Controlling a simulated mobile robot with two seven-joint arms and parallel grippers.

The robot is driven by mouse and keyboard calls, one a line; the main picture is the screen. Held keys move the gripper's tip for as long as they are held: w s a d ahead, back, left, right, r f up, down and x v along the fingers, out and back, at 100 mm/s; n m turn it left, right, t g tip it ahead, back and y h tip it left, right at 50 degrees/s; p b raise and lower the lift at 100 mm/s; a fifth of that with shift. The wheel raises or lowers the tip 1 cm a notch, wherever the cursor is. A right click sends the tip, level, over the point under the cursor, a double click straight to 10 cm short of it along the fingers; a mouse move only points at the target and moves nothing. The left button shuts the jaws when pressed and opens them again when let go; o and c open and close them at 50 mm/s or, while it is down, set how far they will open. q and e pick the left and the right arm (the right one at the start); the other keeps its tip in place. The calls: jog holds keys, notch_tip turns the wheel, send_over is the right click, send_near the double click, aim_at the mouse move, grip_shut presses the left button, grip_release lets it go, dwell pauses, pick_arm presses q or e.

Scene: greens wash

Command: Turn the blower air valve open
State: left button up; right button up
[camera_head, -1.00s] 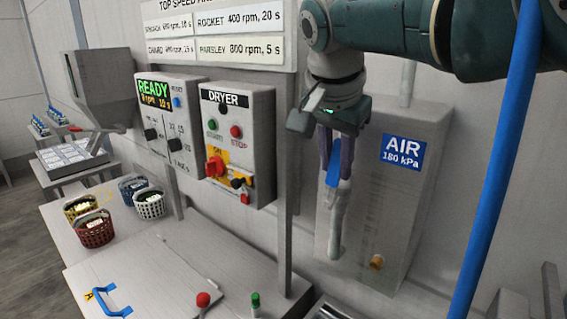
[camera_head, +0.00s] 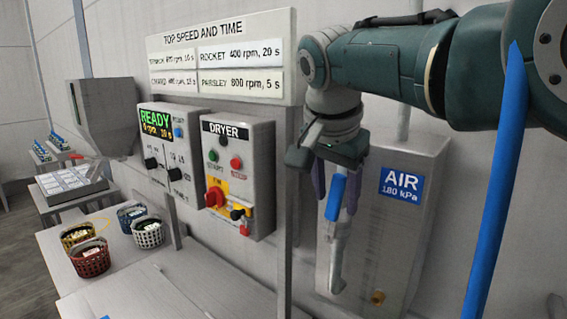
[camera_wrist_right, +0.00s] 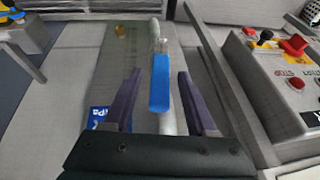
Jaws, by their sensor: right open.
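The blue valve handle (camera_head: 336,197) sits on a pale vertical pipe (camera_head: 337,250) in front of the grey air panel (camera_head: 385,240), which bears a blue AIR 180 kPa sign (camera_head: 401,185). The handle lies roughly along the pipe. My right gripper (camera_head: 334,183) is open, with its dark fingers on either side of the handle. In the right wrist view the blue handle (camera_wrist_right: 160,85) lies between the two open fingers (camera_wrist_right: 159,75), with a visible gap on each side. I cannot tell how deep the handle sits between them. My left gripper is out of view.
A READY control box (camera_head: 168,145) is farther left. Small baskets (camera_head: 90,257) stand on the bench at lower left.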

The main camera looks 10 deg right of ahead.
jog(key=shift+p+v, duration=0.8)
jog(key=shift+v, duration=0.4)
jog(key=b+v, duration=0.2)
jog(key=v, duration=0.4)
jog(key=shift+r+b, duration=0.4)
jog(key=shift+s, duration=0.15)
